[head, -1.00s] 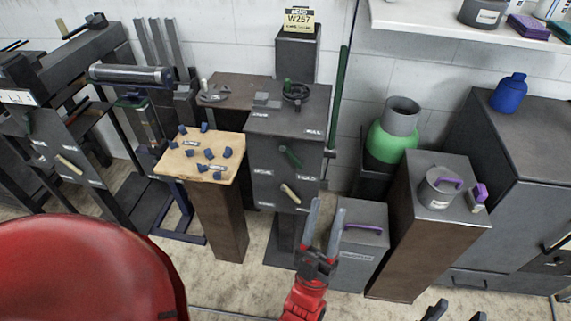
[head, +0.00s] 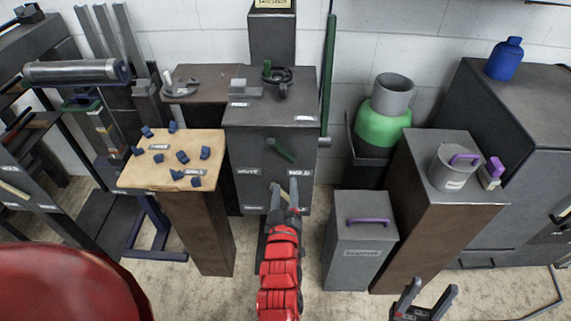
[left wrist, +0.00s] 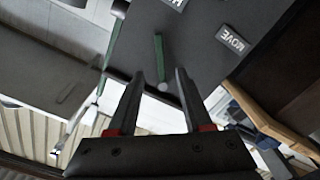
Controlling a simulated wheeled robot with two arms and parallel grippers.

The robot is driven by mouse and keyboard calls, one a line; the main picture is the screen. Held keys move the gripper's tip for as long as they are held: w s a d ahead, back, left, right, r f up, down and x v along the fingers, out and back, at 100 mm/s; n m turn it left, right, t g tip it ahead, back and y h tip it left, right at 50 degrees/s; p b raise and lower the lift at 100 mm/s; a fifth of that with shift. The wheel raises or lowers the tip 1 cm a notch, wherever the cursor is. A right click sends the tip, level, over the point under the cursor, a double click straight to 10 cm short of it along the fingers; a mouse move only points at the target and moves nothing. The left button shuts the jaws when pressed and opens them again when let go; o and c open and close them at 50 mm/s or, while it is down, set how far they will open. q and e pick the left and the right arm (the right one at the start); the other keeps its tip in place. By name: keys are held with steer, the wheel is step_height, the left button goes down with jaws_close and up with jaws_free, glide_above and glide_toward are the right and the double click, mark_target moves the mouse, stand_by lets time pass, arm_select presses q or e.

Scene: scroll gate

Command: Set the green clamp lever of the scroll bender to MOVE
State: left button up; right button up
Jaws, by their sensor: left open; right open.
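The scroll bender (head: 270,105) is a dark cabinet at the centre of the head view. Its green clamp lever (head: 280,148) is on the front face, slanting down to the right, toward the right-hand label. The lever (left wrist: 159,52) also shows in the left wrist view, with the MOVE label (left wrist: 230,40) apart from it. MOVE is on the left-hand side in the head view. My left gripper (head: 285,182) is open and empty, just below the lever. In the wrist view its fingers are spread near the lever's round end, not closed on it. My right gripper (head: 426,288) is open, low at the right.
A wooden-topped stand (head: 170,185) with several blue pieces is to the left. A grey box with a purple handle (head: 362,240) and a brown pedestal (head: 425,215) are to the right.

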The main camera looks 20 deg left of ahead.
mark_target(287, 157)
arm_select(q)
steer(key=b+x, duration=0.1)
steer(key=x, duration=0.9)
steer(key=shift+w+a, duration=0.1)
steer(key=shift+w, duration=0.15)
steer(key=shift+c, duration=0.3)
jaws_close()
stand_by(0.5)
